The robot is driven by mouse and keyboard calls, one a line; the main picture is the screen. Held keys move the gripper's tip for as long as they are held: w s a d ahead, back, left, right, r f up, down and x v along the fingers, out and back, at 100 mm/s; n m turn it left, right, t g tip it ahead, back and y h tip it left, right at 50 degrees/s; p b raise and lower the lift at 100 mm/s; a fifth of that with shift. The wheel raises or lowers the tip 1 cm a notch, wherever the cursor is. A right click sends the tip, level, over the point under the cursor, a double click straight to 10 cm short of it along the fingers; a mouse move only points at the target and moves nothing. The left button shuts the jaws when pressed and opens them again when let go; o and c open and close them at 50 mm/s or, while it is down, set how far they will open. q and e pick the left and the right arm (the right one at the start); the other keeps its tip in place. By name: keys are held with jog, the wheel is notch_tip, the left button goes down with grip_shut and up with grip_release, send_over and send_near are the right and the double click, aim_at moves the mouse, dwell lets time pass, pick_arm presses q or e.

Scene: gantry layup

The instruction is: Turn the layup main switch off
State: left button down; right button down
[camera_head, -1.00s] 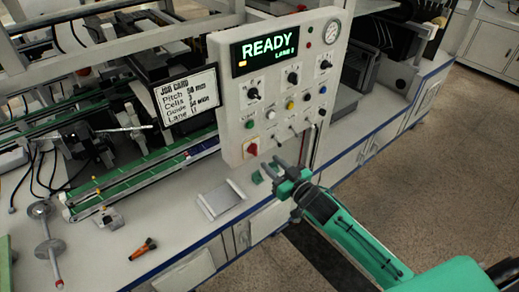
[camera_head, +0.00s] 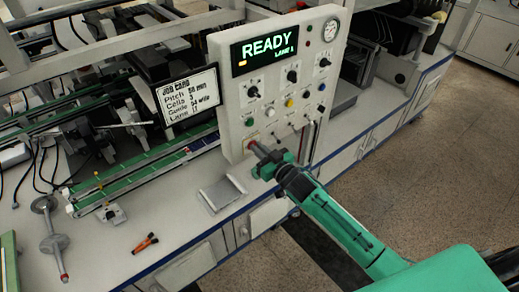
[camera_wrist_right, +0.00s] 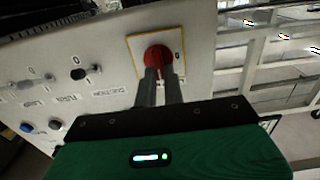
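The main switch is a red rotary knob on a yellow-edged plate at the lower left of the control panel (camera_head: 236,110). In the wrist view the red knob (camera_wrist_right: 158,55) is at the fingertips, and its plate (camera_wrist_right: 137,46) faces me. My right gripper (camera_head: 256,149) is at the knob in the head view and hides most of it there. Its two dark fingers (camera_wrist_right: 160,80) stand close together on either side of the knob's grip and appear shut on it. The knob's exact angle is hard to read. My left gripper is out of view.
The panel carries a display (camera_head: 267,49) reading READY, LANE 1, a gauge (camera_head: 330,30), selectors and buttons. A job card (camera_head: 188,97) stands left of it. A metal tray (camera_head: 222,193) and an orange-black tool (camera_head: 145,243) lie on the bench below.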

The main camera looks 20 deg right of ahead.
jog(key=shift+n, duration=0.3)
jog(key=shift+s+a+f+n+b, duration=0.15)
jog(key=shift+n+b, duration=0.35)
jog(key=shift+n, duration=2.35)
jog(key=shift+a+f+n+b, duration=0.2)
jog(key=shift+n+b, duration=0.3)
jog(key=shift+n, duration=2.4)
jog(key=shift+s+a+f+n+b, duration=0.15)
jog(key=shift+n+b, duration=0.35)
jog(key=shift+n, duration=2.35)
jog(key=shift+w+f, duration=0.1)
jog(key=c, duration=1.5)
grip_release()
